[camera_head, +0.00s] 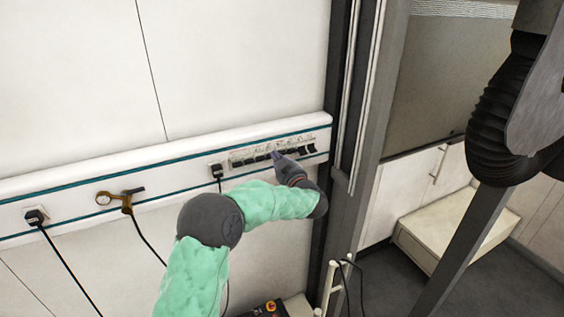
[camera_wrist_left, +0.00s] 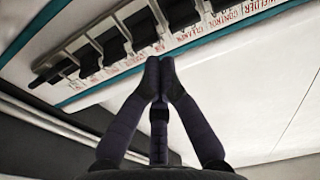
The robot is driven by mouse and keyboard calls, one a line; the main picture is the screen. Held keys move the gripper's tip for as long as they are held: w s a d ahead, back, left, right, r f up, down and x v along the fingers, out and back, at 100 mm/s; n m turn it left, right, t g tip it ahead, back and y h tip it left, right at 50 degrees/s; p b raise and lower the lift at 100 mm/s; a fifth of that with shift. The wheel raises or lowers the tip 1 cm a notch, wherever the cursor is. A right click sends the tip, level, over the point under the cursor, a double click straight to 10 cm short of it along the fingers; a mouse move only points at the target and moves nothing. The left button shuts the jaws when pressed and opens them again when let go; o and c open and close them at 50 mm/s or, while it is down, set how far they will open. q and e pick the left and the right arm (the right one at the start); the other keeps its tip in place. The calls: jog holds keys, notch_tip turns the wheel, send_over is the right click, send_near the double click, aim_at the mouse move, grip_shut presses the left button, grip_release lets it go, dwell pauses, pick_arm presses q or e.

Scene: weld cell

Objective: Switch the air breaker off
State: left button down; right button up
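A row of black breaker switches (camera_head: 264,156) sits on a labelled strip of the white wall rail in the head view. In the left wrist view, several black breakers (camera_wrist_left: 112,45) run diagonally across the upper left. Red labels beside them include "WELDER", "CONTROL" and "CLEANER". I cannot make out which breaker is the air one. My left gripper (camera_head: 277,155) is at the row, with its fingertips just under the switches. In the wrist view its fingers (camera_wrist_left: 158,68) meet and are shut with nothing between them. I cannot tell whether they touch a breaker. My right gripper is not in view.
A plug with a black cable (camera_head: 217,171) sits just left of the breakers. A brass-coloured fitting (camera_head: 121,198) and another plug (camera_head: 36,216) are farther left on the rail. A grey post (camera_head: 365,130) stands right of the panel. A black corrugated hose (camera_head: 495,125) hangs at the right.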

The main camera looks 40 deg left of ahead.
pick_arm(q)
jog(key=shift+x, duration=1.35)
jog(key=shift+s+d+f+t+y+b, duration=0.15)
jog(key=shift+f+t+y+b, duration=0.3)
jog(key=shift+b, duration=1.4)
jog(key=shift+d+f+t+y+b, duration=0.2)
jog(key=shift+y+b, duration=0.45)
jog(key=shift+b, duration=1.2)
jog(key=y+b, duration=0.1)
jog(key=b, duration=0.4)
jog(key=f+t+y+b, duration=0.1)
jog(key=y+b, duration=0.1)
jog(key=b, duration=0.3)
jog(key=f+t+y+b, duration=0.1)
jog(key=y+b, duration=0.1)
jog(key=b, duration=0.4)
jog(key=shift+s+d+t, duration=0.15)
jog(key=shift+d+t, duration=0.1)
